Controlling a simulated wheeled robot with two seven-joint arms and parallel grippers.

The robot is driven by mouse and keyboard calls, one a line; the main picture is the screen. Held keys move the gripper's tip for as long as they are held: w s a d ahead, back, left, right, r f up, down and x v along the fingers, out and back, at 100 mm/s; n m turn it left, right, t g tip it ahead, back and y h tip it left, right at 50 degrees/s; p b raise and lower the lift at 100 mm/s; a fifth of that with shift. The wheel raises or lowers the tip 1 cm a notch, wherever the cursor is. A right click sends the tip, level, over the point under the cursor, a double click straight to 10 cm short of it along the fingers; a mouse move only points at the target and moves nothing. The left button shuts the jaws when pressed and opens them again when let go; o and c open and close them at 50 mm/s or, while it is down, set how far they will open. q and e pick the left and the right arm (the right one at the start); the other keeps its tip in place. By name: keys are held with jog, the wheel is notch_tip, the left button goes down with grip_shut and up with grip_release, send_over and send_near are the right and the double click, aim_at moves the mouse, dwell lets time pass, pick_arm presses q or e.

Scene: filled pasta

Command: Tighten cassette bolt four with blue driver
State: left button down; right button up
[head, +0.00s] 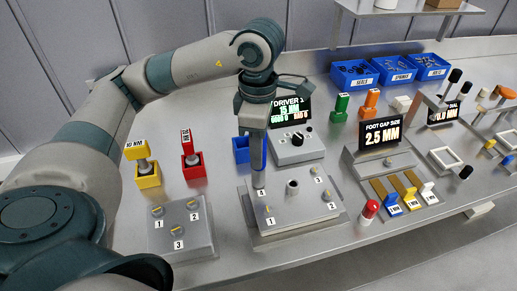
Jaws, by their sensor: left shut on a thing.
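My left gripper (257,146) points straight down and is shut on the blue driver (258,158), which stands upright between its fingers. The driver's lower end is at the label 4 corner of the grey cassette block (318,213), at its back left. Bolt four is hidden under the driver's tip, so I cannot tell whether they touch. The cassette also carries labels 1, 2 and 3 at its other corners and a round post (293,187) in the middle. The blue holder (240,150) stands just left of the gripper. My right gripper is not in view.
A second bolt plate (180,232) is left of the cassette. The driver display (293,112) reads 15 NM behind it. A foot gap size display (382,136) and blue bins (354,75) are to the right.

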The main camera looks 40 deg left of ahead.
pick_arm(q)
jog(key=shift+r, duration=0.1)
dwell(0.7)
jog(key=shift+r+p, duration=1.25)
jog(key=shift+r, duration=1.2)
